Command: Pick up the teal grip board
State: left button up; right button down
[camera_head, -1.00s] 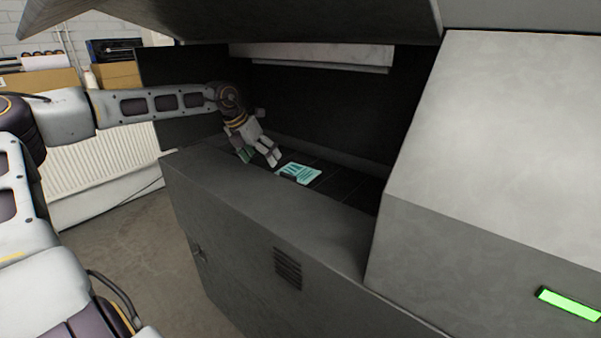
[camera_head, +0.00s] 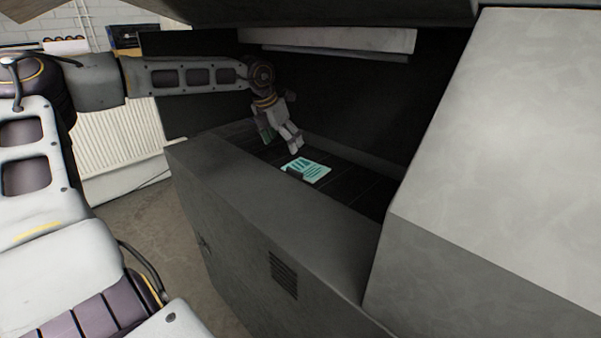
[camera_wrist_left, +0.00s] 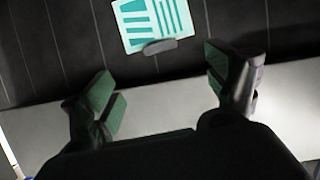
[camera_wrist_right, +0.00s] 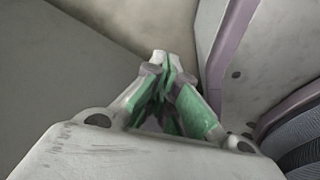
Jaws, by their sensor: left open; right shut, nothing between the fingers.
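The teal grip board (camera_head: 312,172) lies flat on the dark bed inside the grey machine. It has darker teal bars and lines and a dark grey grip at one edge. In the left wrist view the board (camera_wrist_left: 166,18) is at the top, beyond the fingertips, with its grey grip (camera_wrist_left: 160,47) on the near edge. My left gripper (camera_head: 282,144) is open and empty, above the bed and close to the board, apart from it. Its spread fingers show in the left wrist view (camera_wrist_left: 165,85). My right gripper (camera_wrist_right: 165,65) is shut and empty in the right wrist view.
The machine's front wall (camera_head: 250,200) rises between me and the bed. A raised hood hangs over the opening, with a pale bar (camera_head: 335,40) below it. A large grey housing (camera_head: 490,170) closes off the right side. A radiator (camera_head: 120,140) stands behind at left.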

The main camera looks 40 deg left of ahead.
pick_arm(q)
send_over(294, 171)
jog(key=s, duration=0.2)
jog(key=shift+w+f, duration=0.15)
jog(key=shift+f, duration=3.85)
jog(key=shift+x, duration=2.6)
jog(key=c, duration=1.1)
jog(key=shift+r, duration=0.15)
jog(key=shift+r, duration=4.9)
